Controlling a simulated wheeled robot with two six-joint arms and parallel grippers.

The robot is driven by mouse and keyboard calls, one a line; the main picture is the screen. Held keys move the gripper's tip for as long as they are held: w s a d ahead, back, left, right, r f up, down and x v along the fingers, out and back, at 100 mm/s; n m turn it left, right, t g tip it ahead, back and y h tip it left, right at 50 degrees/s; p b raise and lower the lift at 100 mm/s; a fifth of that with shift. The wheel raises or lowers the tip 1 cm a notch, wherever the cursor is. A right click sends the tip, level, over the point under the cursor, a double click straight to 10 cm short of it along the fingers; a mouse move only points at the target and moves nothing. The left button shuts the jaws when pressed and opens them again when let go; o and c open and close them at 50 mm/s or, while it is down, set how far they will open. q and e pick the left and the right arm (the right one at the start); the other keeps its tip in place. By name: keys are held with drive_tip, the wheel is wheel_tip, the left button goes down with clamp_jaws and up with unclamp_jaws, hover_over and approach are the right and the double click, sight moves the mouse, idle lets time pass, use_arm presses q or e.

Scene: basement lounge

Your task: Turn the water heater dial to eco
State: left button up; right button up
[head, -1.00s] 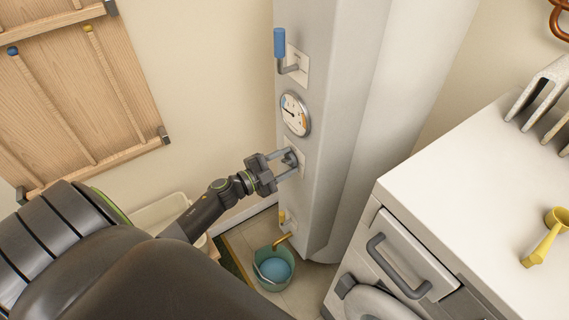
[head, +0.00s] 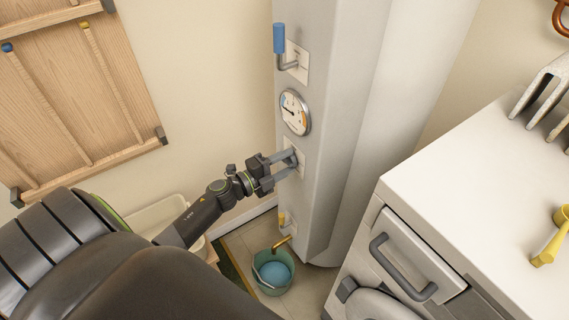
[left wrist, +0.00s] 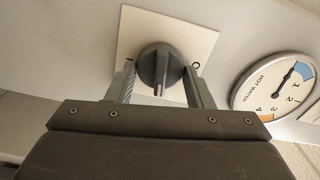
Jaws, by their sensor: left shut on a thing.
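The water heater (head: 345,110) is a tall pale grey cabinet against the wall. Its dial (left wrist: 160,66) is a dark grey round knob with a raised grip bar on a pale square plate (left wrist: 190,36). Small dark marks show on the plate on both sides of the knob; I cannot read the word eco. My left gripper (head: 293,161) is shut on the dial, with one finger on each side of it in the left wrist view (left wrist: 160,82). In the head view the fingers mostly hide the dial. My right gripper is not in view.
Above the dial are a round hot water gauge (head: 295,112) and a blue-handled lever (head: 279,40). A brass tap (head: 282,242) sits low over a teal bucket (head: 272,286) of water. A white-topped appliance (head: 460,180) stands right, with a yellow scoop (head: 549,247) on it.

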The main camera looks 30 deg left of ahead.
use_arm(q)
drive_tip(key=shift+f, duration=0.1)
drive_tip(key=o, duration=1)
drive_tip(key=shift+c, duration=0.2)
drive_tip(key=b+v, duration=0.4)
drive_tip(key=v, duration=1.3)
drive_tip(key=shift+s, duration=0.25)
drive_tip(key=shift+a, duration=0.1)
